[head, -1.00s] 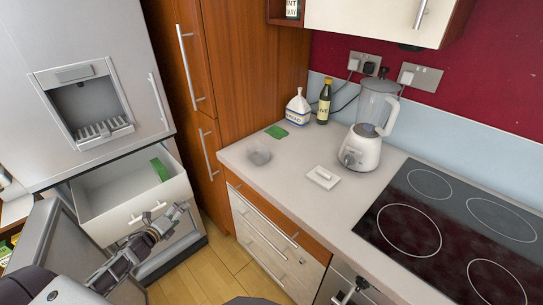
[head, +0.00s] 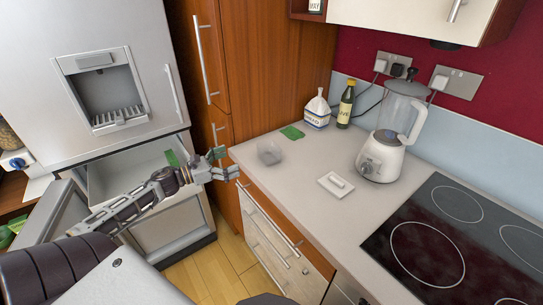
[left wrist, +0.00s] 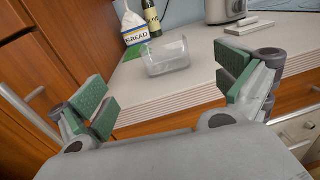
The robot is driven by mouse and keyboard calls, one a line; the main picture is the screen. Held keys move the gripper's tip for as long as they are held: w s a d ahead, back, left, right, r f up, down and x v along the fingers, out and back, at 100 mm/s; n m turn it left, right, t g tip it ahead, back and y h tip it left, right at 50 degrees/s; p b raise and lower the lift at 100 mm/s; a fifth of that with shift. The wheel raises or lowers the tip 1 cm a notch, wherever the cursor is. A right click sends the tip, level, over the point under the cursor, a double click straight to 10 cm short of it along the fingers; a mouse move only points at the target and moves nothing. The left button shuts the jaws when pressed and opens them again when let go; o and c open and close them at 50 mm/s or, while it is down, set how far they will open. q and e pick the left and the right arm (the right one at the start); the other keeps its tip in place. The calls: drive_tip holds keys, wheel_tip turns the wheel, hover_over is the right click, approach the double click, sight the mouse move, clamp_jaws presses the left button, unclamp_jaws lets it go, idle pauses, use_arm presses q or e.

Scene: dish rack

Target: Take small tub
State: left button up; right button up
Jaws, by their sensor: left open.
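The small tub (head: 269,152) is a clear, see-through container near the left edge of the counter. It also shows in the left wrist view (left wrist: 167,56), upright on the counter, beyond and between my fingers. My left gripper (head: 226,163) is open and empty just left of the counter edge, apart from the tub. Its green-padded fingertips stand wide apart in the left wrist view (left wrist: 165,92). My right gripper is not in view.
A green lid-like piece (head: 292,132), a bread bag (head: 317,110) and a dark bottle (head: 346,104) stand behind the tub. A white butter dish (head: 336,185), a blender (head: 384,145) and the hob (head: 450,235) lie to the right. An open fridge drawer (head: 130,170) is at left.

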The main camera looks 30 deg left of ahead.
sight(260, 150)
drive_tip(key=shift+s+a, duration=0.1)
use_arm(q)
drive_tip(key=shift+x, duration=3.2)
drive_tip(key=shift+w+d, duration=0.1)
drive_tip(key=shift+w, duration=0.1)
drive_tip(key=shift+w+d, duration=0.3)
drive_tip(key=shift+w, duration=0.3)
drive_tip(key=shift+w+d, duration=0.1)
drive_tip(key=shift+w, duration=0.05)
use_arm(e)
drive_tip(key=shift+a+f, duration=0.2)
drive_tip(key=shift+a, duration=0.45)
use_arm(q)
drive_tip(key=shift+w, duration=0.1)
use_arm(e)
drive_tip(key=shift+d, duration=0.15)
